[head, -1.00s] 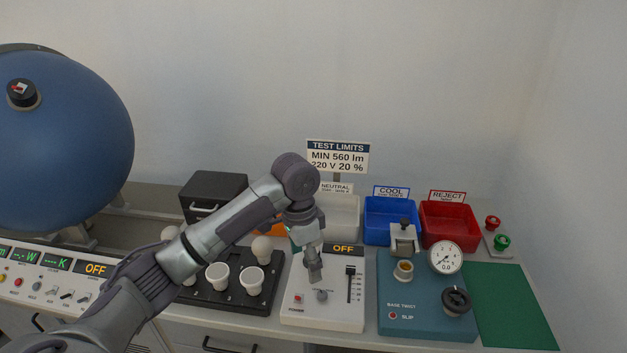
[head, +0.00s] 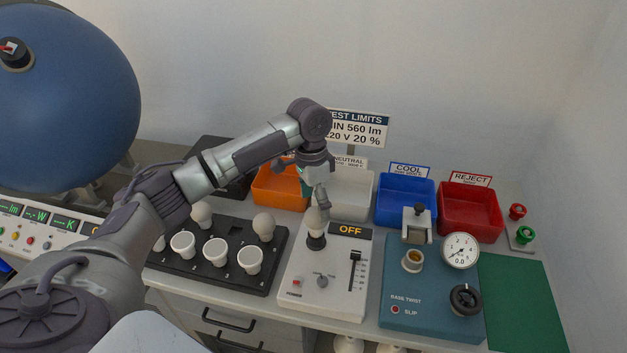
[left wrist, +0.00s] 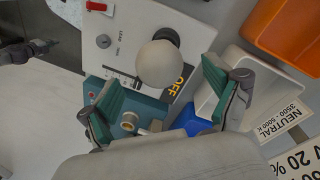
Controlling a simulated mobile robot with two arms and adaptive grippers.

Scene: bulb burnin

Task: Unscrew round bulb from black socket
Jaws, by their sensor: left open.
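A round white bulb (head: 315,219) stands upright in the black socket (head: 316,242) on the white control panel (head: 302,272). My left gripper (head: 322,203) is open and points down at the bulb's top, partly covering it. In the left wrist view the bulb (left wrist: 158,66) sits between the two spread fingers of my left gripper (left wrist: 160,75), with a gap on each side. The socket (left wrist: 166,37) shows just behind the bulb there. Whether the fingers reach down to the bulb's level I cannot tell. My right gripper is not in view.
A black rack (head: 216,278) with white cups and bulbs lies left of the panel. A teal base-twist tester (head: 425,310) stands right. Orange (head: 278,195), white (head: 351,205), blue (head: 402,211) and red (head: 470,221) bins line the back. The green mat (head: 520,300) is clear.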

